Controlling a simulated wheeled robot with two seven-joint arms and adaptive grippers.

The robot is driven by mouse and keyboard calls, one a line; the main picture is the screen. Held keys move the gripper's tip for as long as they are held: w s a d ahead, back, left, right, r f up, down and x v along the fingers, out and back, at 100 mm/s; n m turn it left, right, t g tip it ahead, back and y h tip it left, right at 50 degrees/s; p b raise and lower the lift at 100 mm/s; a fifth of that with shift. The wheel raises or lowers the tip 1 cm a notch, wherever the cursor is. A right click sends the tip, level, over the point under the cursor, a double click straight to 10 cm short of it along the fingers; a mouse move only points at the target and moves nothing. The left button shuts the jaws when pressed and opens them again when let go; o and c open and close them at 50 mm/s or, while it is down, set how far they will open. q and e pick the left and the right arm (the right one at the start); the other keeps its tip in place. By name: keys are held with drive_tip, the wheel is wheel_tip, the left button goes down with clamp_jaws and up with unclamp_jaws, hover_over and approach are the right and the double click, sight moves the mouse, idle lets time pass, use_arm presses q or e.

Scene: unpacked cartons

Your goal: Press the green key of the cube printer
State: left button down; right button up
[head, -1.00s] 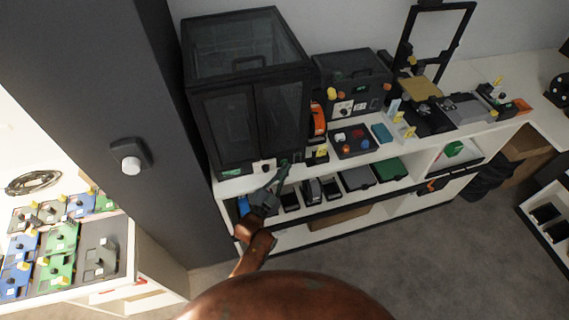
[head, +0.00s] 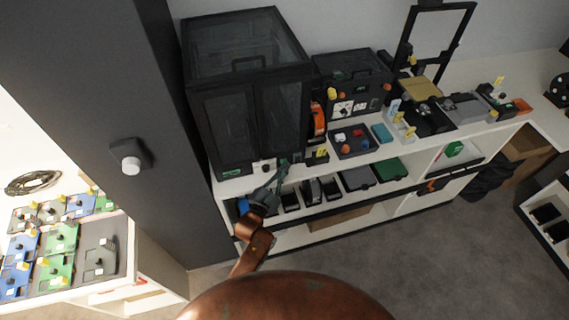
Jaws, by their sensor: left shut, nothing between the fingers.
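The cube printer, which I take to be the large dark enclosure with glazed doors (head: 222,125), stands at the left end of the white bench. A small green display or label (head: 232,173) shows low on its front left, and a pale knob or key block (head: 265,166) sits low on its front right. My left gripper (head: 283,166) reaches up from below to the printer's lower right front corner. It is shut and empty, its tips at or very near that edge. A green key cannot be made out clearly there; the fingers may hide it. My right gripper is not in view.
A smaller dark box machine (head: 352,84) stands to the right, with an orange spool (head: 317,118) between. A tray of coloured parts (head: 353,141) lies in front. Shelf bins sit below the bench top. A dark pillar (head: 130,100) stands left.

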use_arm(q)
drive_tip(key=shift+s+d+p, duration=0.3)
drive_tip(key=shift+s+p, duration=0.1)
drive_tip(key=shift+s, duration=0.4)
drive_tip(key=s, duration=0.1)
drive_tip(key=s+d+p, duration=0.1)
drive_tip(key=s, duration=0.1)
drive_tip(key=s+p, duration=0.1)
drive_tip(key=shift+s+d, duration=0.25)
drive_tip(key=shift+s, duration=0.15)
drive_tip(key=shift+f, duration=0.1)
idle(0.5)
